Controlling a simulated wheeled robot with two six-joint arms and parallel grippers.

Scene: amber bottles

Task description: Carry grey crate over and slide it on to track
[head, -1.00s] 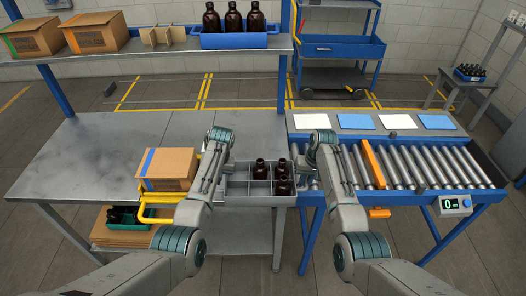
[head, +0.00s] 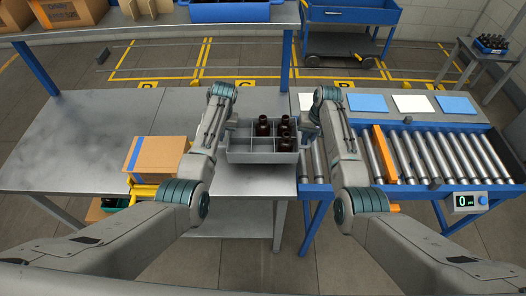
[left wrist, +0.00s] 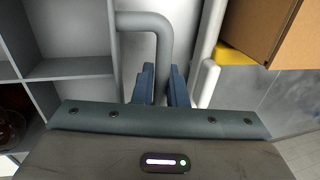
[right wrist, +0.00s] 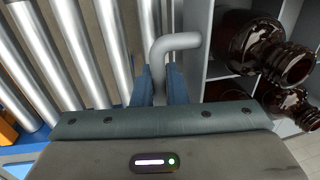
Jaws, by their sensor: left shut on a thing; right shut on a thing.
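The grey crate (head: 262,157) is upright at the right end of the metal table, beside the near end of the roller track (head: 438,158). Its compartments hold several dark amber bottles (head: 263,128), mostly on the right; some left compartments are empty. My left gripper (head: 233,122) is shut on the crate's left handle (left wrist: 150,22), and the jaws show around it in the left wrist view (left wrist: 160,85). My right gripper (head: 309,130) is shut on the right handle (right wrist: 178,42), above the first rollers. I cannot tell whether the crate's base touches the table.
A cardboard box (head: 160,155) with a blue stripe stands left of my left arm. An orange bar (head: 384,155) crosses the rollers. White and blue sheets (head: 410,103) lie behind the track. A shelf (head: 150,38) runs above the table's back. The left tabletop (head: 75,145) is clear.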

